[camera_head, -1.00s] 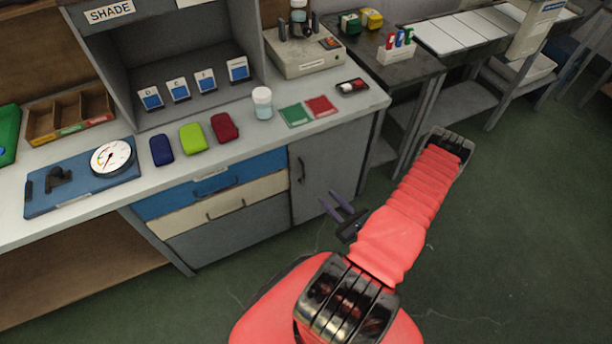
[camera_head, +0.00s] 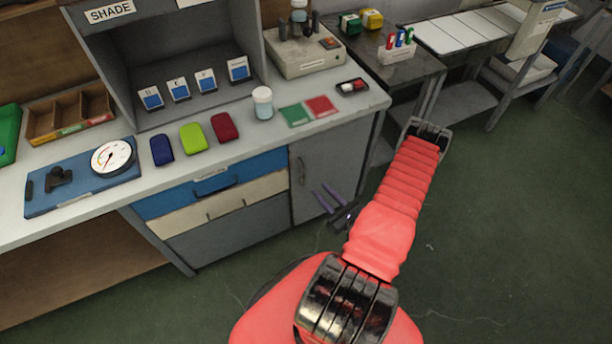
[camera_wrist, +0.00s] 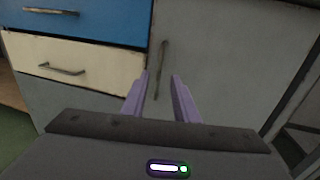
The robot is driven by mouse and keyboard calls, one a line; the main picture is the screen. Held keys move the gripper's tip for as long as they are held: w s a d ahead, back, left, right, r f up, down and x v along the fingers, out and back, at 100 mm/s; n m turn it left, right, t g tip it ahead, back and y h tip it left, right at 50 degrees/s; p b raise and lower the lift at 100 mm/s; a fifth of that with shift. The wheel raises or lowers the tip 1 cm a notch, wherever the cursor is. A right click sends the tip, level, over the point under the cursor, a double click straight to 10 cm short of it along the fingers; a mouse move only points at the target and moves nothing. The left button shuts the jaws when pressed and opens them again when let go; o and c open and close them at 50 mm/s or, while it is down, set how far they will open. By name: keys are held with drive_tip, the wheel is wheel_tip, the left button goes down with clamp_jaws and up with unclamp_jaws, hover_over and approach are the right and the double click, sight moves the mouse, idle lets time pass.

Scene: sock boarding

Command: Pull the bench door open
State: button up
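The bench door (camera_head: 335,168) is a grey panel at the right end of the bench front, and it looks shut. Its dark vertical handle (camera_head: 301,171) is near the door's left edge. In the wrist view the handle (camera_wrist: 161,68) stands between the lines of my two fingers, ahead of their tips. My gripper (camera_head: 322,194) has two purple fingers spread apart with nothing between them. In the wrist view my gripper (camera_wrist: 161,76) points at the door (camera_wrist: 225,60), its tips close to the lower part of the handle. Contact is not visible.
A blue drawer (camera_head: 215,184) and a cream drawer (camera_head: 220,205) with handles are left of the door. The benchtop (camera_head: 235,145) carries coloured pouches, a dial gauge and a jar. A dark side table (camera_head: 400,70) stands to the right. Green floor is open in front.

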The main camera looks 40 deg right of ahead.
drive_tip(key=w, duration=0.9)
drive_tip(key=shift+w+d, duration=0.3)
drive_tip(key=shift+d, duration=0.15)
drive_tip(key=shift+c, duration=0.3)
clamp_jaws()
idle(0.6)
